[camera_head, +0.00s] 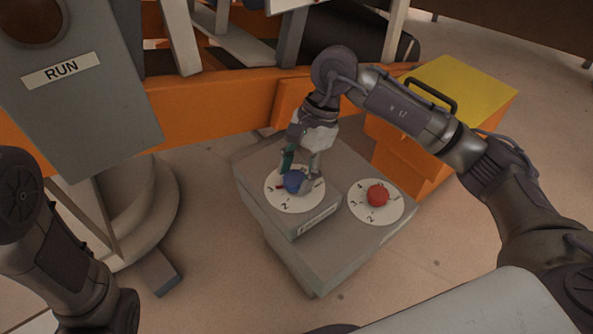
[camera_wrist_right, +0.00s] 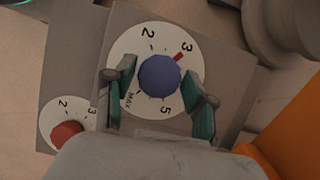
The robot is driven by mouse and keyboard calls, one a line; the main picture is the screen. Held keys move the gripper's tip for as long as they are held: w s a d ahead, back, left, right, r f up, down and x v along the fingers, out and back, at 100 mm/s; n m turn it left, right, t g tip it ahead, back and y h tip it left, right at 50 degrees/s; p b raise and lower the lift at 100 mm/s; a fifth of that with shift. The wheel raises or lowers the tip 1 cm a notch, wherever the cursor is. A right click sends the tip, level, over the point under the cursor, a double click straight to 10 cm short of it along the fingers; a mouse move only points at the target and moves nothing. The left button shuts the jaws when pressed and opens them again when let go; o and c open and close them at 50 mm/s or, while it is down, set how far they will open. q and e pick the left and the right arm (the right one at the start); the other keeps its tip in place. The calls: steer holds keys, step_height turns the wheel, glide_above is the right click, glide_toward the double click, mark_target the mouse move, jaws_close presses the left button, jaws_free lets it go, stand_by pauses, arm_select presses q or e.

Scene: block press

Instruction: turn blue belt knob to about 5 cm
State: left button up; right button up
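The blue belt knob (camera_head: 294,181) sits on a round white dial (camera_head: 281,203) on top of a grey box. In the right wrist view the blue knob (camera_wrist_right: 160,76) has a red pointer (camera_wrist_right: 180,56) aimed at about the 3. The 2, 5 and MAX marks also show there; the 4 is hidden, apparently by a finger. My right gripper (camera_head: 299,175) reaches down over the knob, its teal-padded fingers (camera_wrist_right: 160,78) on either side of it. The fingertips are very close to the knob; whether they touch it is unclear. My left gripper is outside the views.
A red knob (camera_head: 377,195) on a second white dial stands to the right on the grey box (camera_head: 322,262). An orange block with a yellow top (camera_head: 462,88) is behind right. Orange machine beams (camera_head: 208,104) and a RUN panel (camera_head: 84,110) are behind and left. Floor in front is open.

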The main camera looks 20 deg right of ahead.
steer(key=c, duration=0.7)
steer(key=shift+o, duration=0.2)
